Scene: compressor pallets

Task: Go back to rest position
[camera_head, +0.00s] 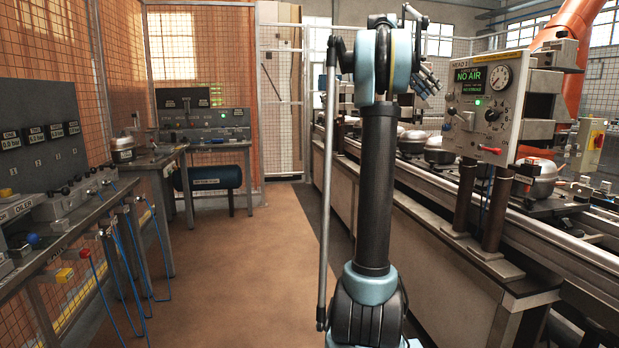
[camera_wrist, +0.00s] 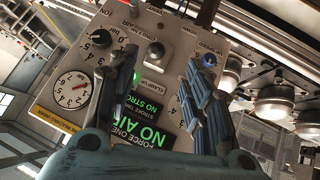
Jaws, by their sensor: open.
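My gripper (camera_head: 427,82) is up high at the end of my raised arm, left of a grey control panel (camera_head: 484,140). Its fingers are apart and nothing is between them. In the wrist view my gripper (camera_wrist: 160,75) shows two dark fingers spread in front of the panel (camera_wrist: 140,30), which appears turned over and tilted. The panel has a round gauge (camera_head: 499,78), a green-lit "NO AIR" display (camera_head: 467,80) and several knobs. I cannot tell from the wrist view whether a finger touches the panel; in the head view they look apart.
A conveyor (camera_head: 583,248) with several silver compressors runs along the right. An orange robot arm (camera_head: 577,22) is behind the panel. A workbench (camera_head: 60,235) with hanging blue hoses stands at left, another control bench (camera_head: 205,125) behind. The brown floor (camera_head: 235,270) between is clear.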

